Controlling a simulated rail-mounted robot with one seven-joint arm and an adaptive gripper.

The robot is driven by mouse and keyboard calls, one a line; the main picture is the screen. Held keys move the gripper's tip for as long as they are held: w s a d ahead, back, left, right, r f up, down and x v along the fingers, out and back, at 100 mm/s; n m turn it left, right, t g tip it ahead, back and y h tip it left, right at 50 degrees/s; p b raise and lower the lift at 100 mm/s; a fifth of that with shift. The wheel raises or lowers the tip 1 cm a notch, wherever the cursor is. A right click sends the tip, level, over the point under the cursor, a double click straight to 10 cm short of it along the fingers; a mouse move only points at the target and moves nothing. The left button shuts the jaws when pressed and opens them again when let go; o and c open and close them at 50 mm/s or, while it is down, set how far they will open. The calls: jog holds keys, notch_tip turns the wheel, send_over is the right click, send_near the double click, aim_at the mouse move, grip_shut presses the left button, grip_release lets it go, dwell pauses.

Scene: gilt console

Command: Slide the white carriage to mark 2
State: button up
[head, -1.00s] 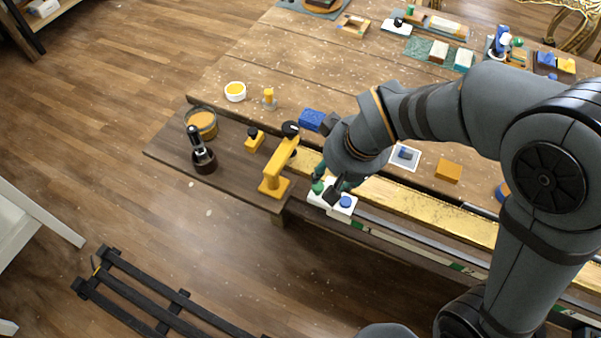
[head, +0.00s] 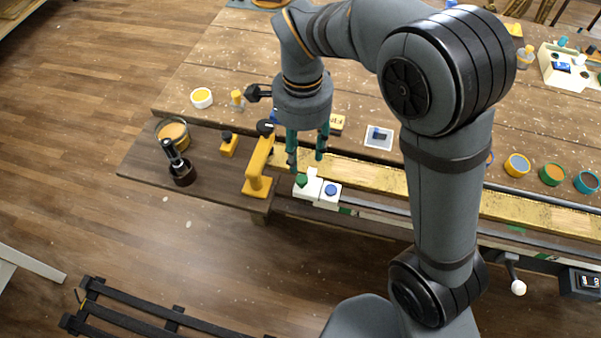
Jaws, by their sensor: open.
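The white carriage (head: 316,196) sits at the left end of a long rail along the table's front edge, next to the orange clamp-like fixture. It carries a green knob (head: 302,180) and a blue round button (head: 331,189). My gripper (head: 306,164) points down with its two teal fingers spread, just above and behind the carriage. Nothing shows between the fingers. A pale strip with green patches (head: 345,211) runs along the rail to the right. Its marks are too small to read, so I cannot tell which is mark 2. My arm hides part of the rail.
The orange fixture (head: 257,170) stands just left of the carriage. A dark grinder-like object (head: 180,166) and an amber bowl (head: 173,133) stand farther left. A white-knobbed crank (head: 518,287) and a display box (head: 583,281) are at the front right.

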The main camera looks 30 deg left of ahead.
aim_at(302, 179)
notch_tip(302, 179, down, 10)
jog(key=shift+r+p, duration=0.15)
jog(key=shift+p, duration=0.25)
jog(key=c, duration=0.3)
grip_shut()
dwell(0.5)
